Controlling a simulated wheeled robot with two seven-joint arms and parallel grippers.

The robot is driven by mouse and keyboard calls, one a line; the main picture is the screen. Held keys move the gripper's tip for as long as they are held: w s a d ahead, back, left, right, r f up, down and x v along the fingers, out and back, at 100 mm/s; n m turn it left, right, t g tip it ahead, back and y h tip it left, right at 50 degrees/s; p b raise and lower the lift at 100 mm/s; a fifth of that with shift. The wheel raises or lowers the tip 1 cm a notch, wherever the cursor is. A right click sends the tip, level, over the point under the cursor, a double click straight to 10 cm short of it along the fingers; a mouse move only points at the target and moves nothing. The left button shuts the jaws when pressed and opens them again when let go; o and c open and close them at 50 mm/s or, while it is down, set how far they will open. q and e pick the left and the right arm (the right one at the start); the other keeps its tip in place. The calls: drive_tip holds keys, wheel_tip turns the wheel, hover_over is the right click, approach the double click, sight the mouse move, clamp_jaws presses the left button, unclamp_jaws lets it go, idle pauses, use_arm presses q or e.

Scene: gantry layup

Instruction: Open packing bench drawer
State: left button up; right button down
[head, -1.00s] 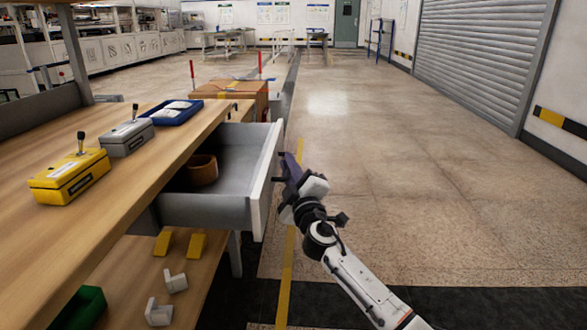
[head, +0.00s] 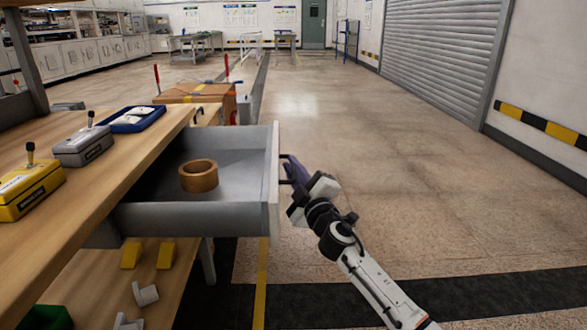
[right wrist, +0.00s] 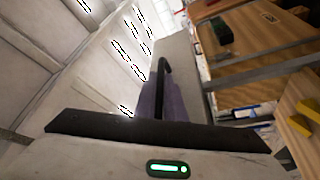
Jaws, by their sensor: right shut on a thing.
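The packing bench drawer (head: 200,221) is grey and stands pulled out to the right from under the wooden bench top (head: 110,185). A brown tape roll (head: 198,176) lies inside it. My right gripper (head: 287,170) is at the outer side of the drawer's front panel, shut on the dark drawer handle (head: 283,157). In the right wrist view the dark curved handle (right wrist: 165,75) shows between the purple finger pads. My left gripper is not in view.
A yellow box (head: 28,190), a grey box (head: 82,147) and a blue tray (head: 132,119) stand on the bench top. A cardboard box (head: 195,93) is behind the drawer. Yellow and white brackets lie on the lower shelf. The floor to the right is clear.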

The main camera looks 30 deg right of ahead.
drive_tip(key=c, duration=2.1)
unclamp_jaws()
drive_tip(key=shift+s, duration=0.1)
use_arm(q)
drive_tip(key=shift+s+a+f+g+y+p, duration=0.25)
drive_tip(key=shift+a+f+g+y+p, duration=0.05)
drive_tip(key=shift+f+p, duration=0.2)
use_arm(e)
drive_tip(key=v, duration=1)
drive_tip(key=shift+s+a+f, duration=0.1)
drive_tip(key=shift+a, duration=0.05)
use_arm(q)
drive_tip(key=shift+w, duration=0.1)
